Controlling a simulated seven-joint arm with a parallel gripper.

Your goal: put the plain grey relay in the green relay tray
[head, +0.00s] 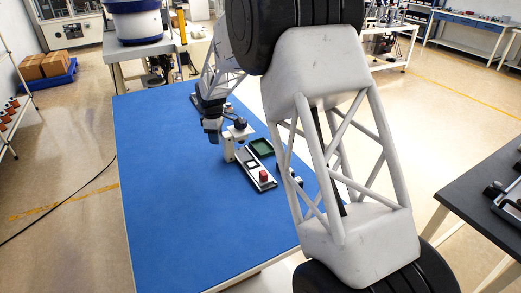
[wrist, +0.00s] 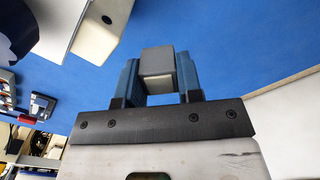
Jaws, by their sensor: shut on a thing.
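A plain grey relay (wrist: 157,68), box-shaped, sits between the two blue fingers of my gripper (wrist: 160,80) in the wrist view. The fingers are shut on its sides, and blue table top shows around it. In the head view my gripper (head: 211,132) is small, over the blue table, left of a white post; the relay is not clear there. The green relay tray (head: 261,147), dark-rimmed with a green floor, lies on the table to the right of my gripper and apart from it.
A white post (head: 228,147) with a dark-topped part stands between my gripper and the tray. A rail strip (head: 250,169) carrying a red block (head: 263,176) lies in front of the tray. The left and front of the blue table (head: 165,190) are clear.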

